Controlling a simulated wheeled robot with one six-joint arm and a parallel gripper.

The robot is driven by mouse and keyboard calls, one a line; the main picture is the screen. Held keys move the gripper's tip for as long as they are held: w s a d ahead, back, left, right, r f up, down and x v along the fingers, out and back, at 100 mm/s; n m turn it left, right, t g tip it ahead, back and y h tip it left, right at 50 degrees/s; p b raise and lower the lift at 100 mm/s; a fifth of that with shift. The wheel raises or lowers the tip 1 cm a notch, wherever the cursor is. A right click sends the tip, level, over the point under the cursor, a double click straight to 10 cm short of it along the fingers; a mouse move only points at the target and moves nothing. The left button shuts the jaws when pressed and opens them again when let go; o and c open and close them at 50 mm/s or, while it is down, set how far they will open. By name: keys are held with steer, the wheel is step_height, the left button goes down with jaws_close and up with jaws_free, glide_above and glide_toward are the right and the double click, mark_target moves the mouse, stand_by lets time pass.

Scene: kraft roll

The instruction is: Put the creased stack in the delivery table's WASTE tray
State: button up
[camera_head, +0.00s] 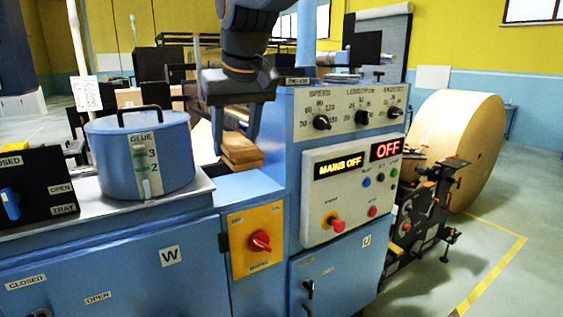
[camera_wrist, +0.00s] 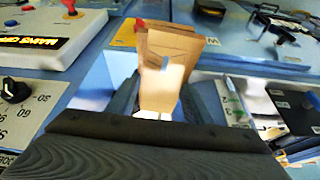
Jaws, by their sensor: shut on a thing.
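My gripper (camera_head: 236,128) is above the blue machine, between the glue pot and the control panel. It is shut on a brown kraft stack (camera_head: 240,150), which hangs below the fingers near the machine's top. In the wrist view the stack (camera_wrist: 172,52) stands out beyond the fingers, with a bright pale patch on its face. I cannot make out a crease for certain. The delivery table and its WASTE tray cannot be identified in these views.
The blue glue pot (camera_head: 140,155) with a black handle stands left of the stack. The control panel (camera_head: 350,185) reads MAINS OFF, with a red switch (camera_head: 260,241) on a yellow plate below my gripper. A large kraft roll (camera_head: 460,140) stands at the right. Floor is clear at far right.

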steer(key=w+d+f+m+h, duration=0.1)
steer(key=d+f+m, duration=0.1)
steer(key=d+f, duration=1)
steer(key=w+d+f+m, duration=0.15)
steer(key=d+f, duration=0.65)
steer(key=f, duration=0.8)
steer(key=d+f+m+h, duration=0.1)
steer(key=d+f+m, duration=0.1)
steer(key=d+f, duration=0.95)
steer(key=s+a+b+x, duration=0.1)
steer(key=a+b+x, duration=0.2)
steer(key=b+x, duration=0.8)
steer(key=s+f+p, duration=0.1)
steer(key=s+f, duration=0.3)
steer(key=f, duration=0.4)
steer(key=shift+s+d+t, duration=0.25)
steer(key=shift+s+t, duration=0.05)
steer(key=shift+a+f, duration=0.1)
steer(key=shift+f, duration=0.05)
